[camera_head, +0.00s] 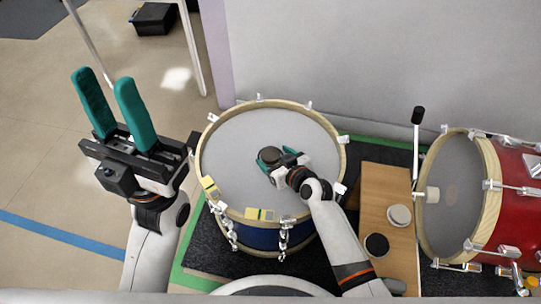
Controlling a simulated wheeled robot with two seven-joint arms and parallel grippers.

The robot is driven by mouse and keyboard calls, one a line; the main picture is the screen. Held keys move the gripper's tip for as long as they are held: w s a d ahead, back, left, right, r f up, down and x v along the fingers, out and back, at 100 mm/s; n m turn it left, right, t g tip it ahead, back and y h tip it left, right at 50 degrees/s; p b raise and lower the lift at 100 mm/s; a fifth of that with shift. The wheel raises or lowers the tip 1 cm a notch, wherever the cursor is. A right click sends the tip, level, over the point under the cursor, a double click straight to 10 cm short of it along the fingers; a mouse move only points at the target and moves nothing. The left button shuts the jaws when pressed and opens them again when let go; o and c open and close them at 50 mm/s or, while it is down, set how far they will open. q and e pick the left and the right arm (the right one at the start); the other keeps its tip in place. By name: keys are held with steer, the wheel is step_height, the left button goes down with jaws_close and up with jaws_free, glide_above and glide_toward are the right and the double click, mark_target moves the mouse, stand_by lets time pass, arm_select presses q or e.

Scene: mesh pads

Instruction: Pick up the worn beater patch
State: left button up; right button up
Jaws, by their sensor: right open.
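A small dark grey-brown round patch (270,155) is on the pale head of the blue drum (235,140) in the middle. My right gripper (280,160) is open, low over the drum head, with its teal fingers close beside this patch. Whether they touch it I cannot tell. A black round patch (377,245) and a pale round piece (398,214) lie on a wooden board (384,182) to the right. Which disc is the worn one is not clear from its look. My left gripper (103,78) is open and empty, raised over the floor at left.
A red drum (517,170) lies on its side at right, with a beater (431,194) by its head and a black-tipped rod (416,125) upright beside it. Yellow tags (260,214) sit on the blue drum's rim. A pale wall (350,70) stands behind.

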steer(key=c, duration=1.1)
